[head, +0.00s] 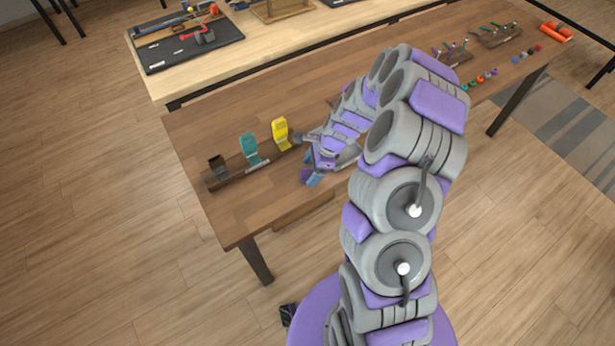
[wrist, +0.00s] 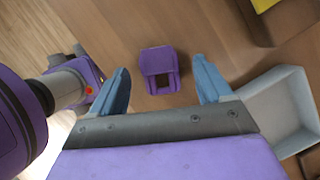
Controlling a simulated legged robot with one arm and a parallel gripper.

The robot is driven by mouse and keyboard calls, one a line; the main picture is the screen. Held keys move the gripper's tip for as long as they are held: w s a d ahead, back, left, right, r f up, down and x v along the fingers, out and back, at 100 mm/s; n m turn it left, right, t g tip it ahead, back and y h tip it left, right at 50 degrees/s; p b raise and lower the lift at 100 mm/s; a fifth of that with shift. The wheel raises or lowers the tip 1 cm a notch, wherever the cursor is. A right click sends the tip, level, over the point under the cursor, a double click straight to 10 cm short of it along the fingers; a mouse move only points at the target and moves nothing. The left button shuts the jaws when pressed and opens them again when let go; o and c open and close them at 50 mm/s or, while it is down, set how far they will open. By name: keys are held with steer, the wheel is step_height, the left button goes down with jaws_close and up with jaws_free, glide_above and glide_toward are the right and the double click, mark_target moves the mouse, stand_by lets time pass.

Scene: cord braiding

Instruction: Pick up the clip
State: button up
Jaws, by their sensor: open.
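A small purple clip (wrist: 159,62) lies on the brown wooden table in the wrist view, ahead of my gripper (wrist: 161,70). The two blue fingers are spread wide, one on each side of the clip's position, with visible gaps and no contact. In the head view my gripper (head: 314,180) is low over the table near its front edge, and a bit of purple (head: 305,174) beside the fingers looks like the clip. My arm hides much of the area around it.
A dark wooden rail (head: 233,178) left of my gripper bears a dark clip (head: 217,166), a teal clip (head: 249,148) and a yellow clip (head: 281,133). A grey tray (wrist: 265,92) lies at the right in the wrist view. Small coloured parts (head: 480,79) sit farther right.

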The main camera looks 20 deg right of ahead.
mark_target(310, 173)
steer(key=shift+a+f, duration=0.25)
steer(key=shift+f, duration=0.35)
steer(key=shift+c, duration=0.4)
steer(key=c, duration=1.1)
steer(key=shift+r, duration=0.4)
step_height(310, 173, up, 3)
steer(key=shift+r+p, duration=0.2)
steer(key=shift+p, duration=0.6)
steer(key=s+p, duration=0.1)
steer(key=s, duration=0.9)
steer(key=s+r+p, duration=0.1)
steer(key=s, duration=0.5)
steer(key=shift+p, duration=0.3)
